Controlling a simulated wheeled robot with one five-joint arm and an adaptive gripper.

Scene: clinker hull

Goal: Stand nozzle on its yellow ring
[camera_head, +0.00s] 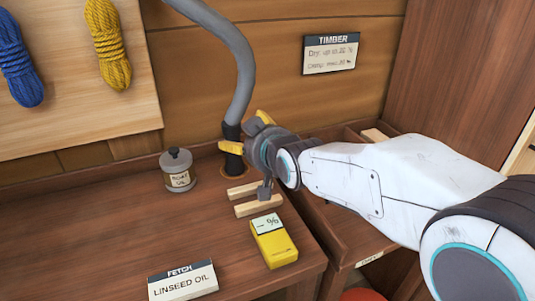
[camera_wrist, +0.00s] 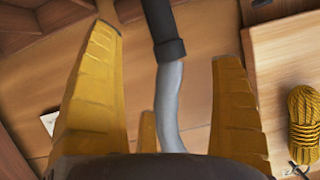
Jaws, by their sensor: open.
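The nozzle (camera_head: 235,163) is a black tube on the end of a grey hose (camera_head: 240,70). In the head view it stands about upright, with its lower end at the yellow ring (camera_head: 224,174) on the bench. The exact contact there is too small to tell. My gripper (camera_head: 248,131) is open, with its yellow fingers at the nozzle's upper part. In the wrist view, the nozzle (camera_wrist: 163,28) and hose (camera_wrist: 171,95) show between the spread fingers of my gripper (camera_wrist: 168,42), with gaps on both sides. The ring is not visible there.
A grey oil can (camera_head: 178,172) stands left of the nozzle. Two wooden strips (camera_head: 258,206), a yellow meter (camera_head: 272,241) and a linseed oil sign (camera_head: 183,282) are nearer on the bench. A wooden tray (camera_head: 345,220) lies right, under my arm. The bench's left side is clear.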

